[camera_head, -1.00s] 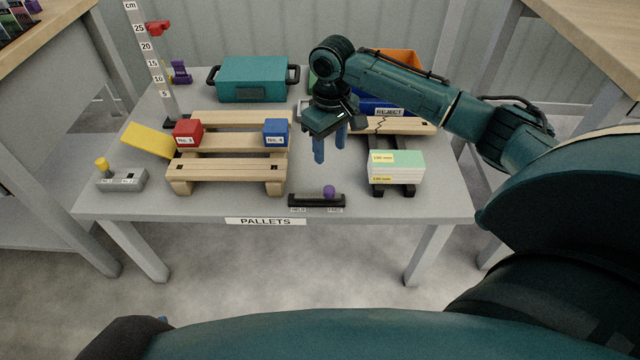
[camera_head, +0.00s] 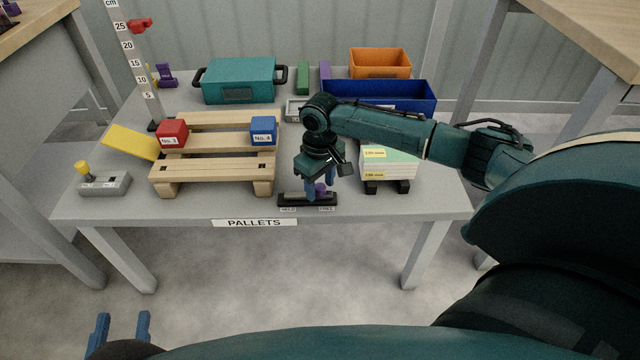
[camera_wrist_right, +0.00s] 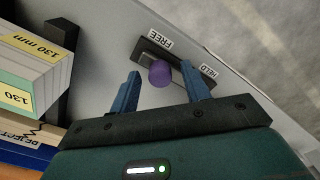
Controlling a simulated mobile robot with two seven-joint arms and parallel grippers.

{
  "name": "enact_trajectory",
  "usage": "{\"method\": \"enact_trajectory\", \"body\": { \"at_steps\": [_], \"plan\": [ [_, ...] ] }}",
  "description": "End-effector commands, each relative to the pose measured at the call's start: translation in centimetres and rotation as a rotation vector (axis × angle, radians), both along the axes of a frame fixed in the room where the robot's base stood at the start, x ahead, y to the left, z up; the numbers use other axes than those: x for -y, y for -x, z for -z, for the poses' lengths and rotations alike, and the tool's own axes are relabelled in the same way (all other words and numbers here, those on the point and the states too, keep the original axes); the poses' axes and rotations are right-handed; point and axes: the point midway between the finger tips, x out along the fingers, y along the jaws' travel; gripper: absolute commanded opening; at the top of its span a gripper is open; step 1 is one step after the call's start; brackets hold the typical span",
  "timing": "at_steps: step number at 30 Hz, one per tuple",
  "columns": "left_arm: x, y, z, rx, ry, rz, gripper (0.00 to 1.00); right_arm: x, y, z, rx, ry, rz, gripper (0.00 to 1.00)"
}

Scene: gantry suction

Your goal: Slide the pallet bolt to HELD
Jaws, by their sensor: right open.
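The pallet bolt is a dark slotted bar (camera_head: 290,200) at the table's front edge, with a purple knob (camera_head: 321,189). The HELD label is at its left end and the FREE label at its right; the knob is toward FREE. My right gripper (camera_head: 318,190) is open and low over the bolt. In the right wrist view the knob (camera_wrist_right: 160,73) shows between the open blue fingers (camera_wrist_right: 161,84), with gaps visible; contact cannot be told. The FREE label (camera_wrist_right: 160,38) and HELD label (camera_wrist_right: 208,72) are readable. My left gripper (camera_head: 121,328) is open and empty at the bottom left.
A wooden pallet (camera_head: 210,172) with red (camera_head: 172,133) and blue (camera_head: 263,130) blocks stands left of the bolt. A stack of pale boards (camera_head: 388,168) is close on the right. A grey box with a yellow knob (camera_head: 104,184) is at the far left.

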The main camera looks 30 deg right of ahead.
Motion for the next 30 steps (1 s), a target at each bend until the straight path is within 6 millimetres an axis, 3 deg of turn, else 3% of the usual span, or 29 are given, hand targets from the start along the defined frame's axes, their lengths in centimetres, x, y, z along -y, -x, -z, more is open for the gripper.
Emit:
{"method": "enact_trajectory", "body": {
  "at_steps": [5, 21, 30],
  "plan": [
    [0.0, 0.0, -0.02, 0.0, 0.0, 0.0, 0.36, -0.01, 0.0, -0.03, 0.0, 0.0, 0.0, 0.45],
    [-0.02, -0.01, 0.01, -0.001, -0.001, 0.0, 0.36, 0.0, 0.0, -0.06, 0.0, 0.0, 0.0, 0.01],
    [-0.03, -0.01, -0.17, -0.003, -0.002, -0.001, 0.36, -0.12, -0.08, -0.17, 0.0, -0.001, 0.0, 0.0]
  ]
}}
